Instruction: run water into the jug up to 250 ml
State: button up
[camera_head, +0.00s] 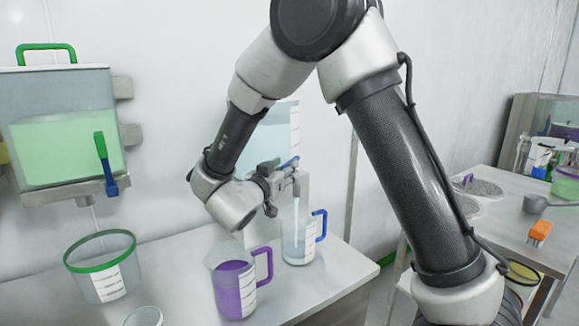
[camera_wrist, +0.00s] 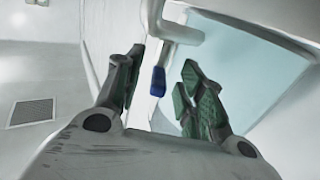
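A clear jug with a blue handle (camera_head: 298,240) stands upright on the metal bench under a tap spout. A pale stream of water (camera_head: 296,213) appears to run from the spout into it. Some water shows in the jug, but its marks are too small to read. The clear water tank (camera_head: 285,125) on the wall is partly hidden behind my arm. Its blue tap lever (camera_head: 291,162) also shows in the wrist view (camera_wrist: 158,81). My gripper (camera_head: 273,183) is beside the tap. In the wrist view its green-padded fingers (camera_wrist: 160,92) are apart, with the lever seen between them.
A jug of purple liquid (camera_head: 235,288) stands in front of the blue-handled jug. A green-rimmed tub (camera_head: 103,268) and a small clear vessel (camera_head: 143,317) are further left. A tank of green liquid (camera_head: 65,150) hangs on the wall. Another table (camera_head: 500,235) stands at right.

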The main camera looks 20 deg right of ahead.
aim_at(291, 160)
jog(key=v, duration=0.7)
jog(key=shift+s, duration=0.1)
jog(key=x, duration=0.2)
jog(key=r+x, duration=0.1)
jog(key=x, duration=0.1)
jog(key=shift+w+d, duration=0.2)
jog(key=shift+w, duration=0.05)
jog(key=x, duration=0.7)
jog(key=shift+w, duration=0.1)
jog(key=shift+c, duration=0.3)
grip_shut()
